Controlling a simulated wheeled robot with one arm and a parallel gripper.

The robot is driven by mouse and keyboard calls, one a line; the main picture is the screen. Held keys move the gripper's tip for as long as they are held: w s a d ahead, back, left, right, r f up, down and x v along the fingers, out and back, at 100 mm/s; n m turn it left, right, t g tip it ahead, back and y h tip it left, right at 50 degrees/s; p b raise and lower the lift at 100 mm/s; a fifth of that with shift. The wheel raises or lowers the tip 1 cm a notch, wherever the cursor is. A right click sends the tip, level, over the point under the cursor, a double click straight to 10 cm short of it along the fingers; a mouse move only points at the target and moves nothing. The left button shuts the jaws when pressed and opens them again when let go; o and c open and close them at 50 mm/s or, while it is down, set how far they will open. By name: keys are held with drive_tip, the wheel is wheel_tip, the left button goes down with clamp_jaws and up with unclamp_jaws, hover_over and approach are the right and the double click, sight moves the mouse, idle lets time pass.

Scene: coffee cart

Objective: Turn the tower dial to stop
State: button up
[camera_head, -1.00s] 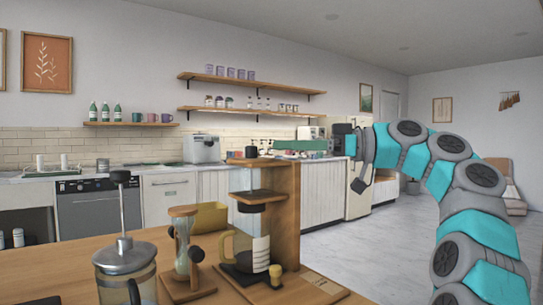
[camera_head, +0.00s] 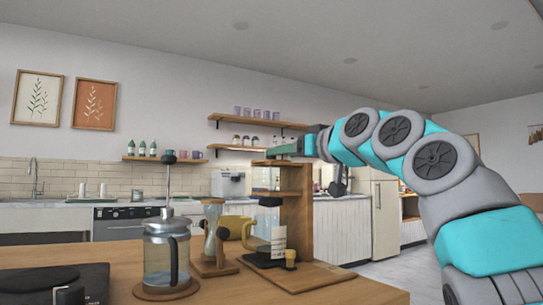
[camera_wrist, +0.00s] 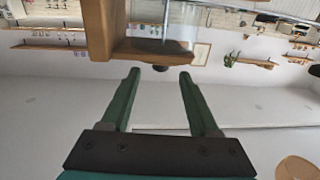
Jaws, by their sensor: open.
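The wooden tower (camera_head: 298,215) stands on the counter, with a glass vessel (camera_head: 267,178) in its upper part and a carafe (camera_head: 272,232) below. A small dark round knob (camera_wrist: 160,68) is at the tower's top in the wrist view; I cannot tell whether it is the dial, and no stop mark is readable. My gripper (camera_head: 285,149) is open, close to the tower's top in the head view. In the wrist view, its green fingers (camera_wrist: 158,76) are on either side of the knob's line, apart from it. A small yellow-brass piece (camera_head: 290,259) stands at the tower's foot.
A French press (camera_head: 166,255) and a wooden stand with an hourglass-shaped glass (camera_head: 212,235) stand left of the tower. A black flat device (camera_head: 50,285) is at the front left. Wall shelves (camera_head: 255,121) and a back counter lie beyond.

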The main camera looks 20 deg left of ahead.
drive_tip(key=p+x, duration=0.3)
drive_tip(key=x, duration=0.3)
drive_tip(key=shift+r+p, duration=0.15)
drive_tip(key=shift+p, duration=0.2)
drive_tip(key=shift+w+a, duration=0.15)
drive_tip(key=shift+a, duration=0.05)
drive_tip(key=shift+f, duration=0.2)
drive_tip(key=shift+c, duration=0.2)
clamp_jaws()
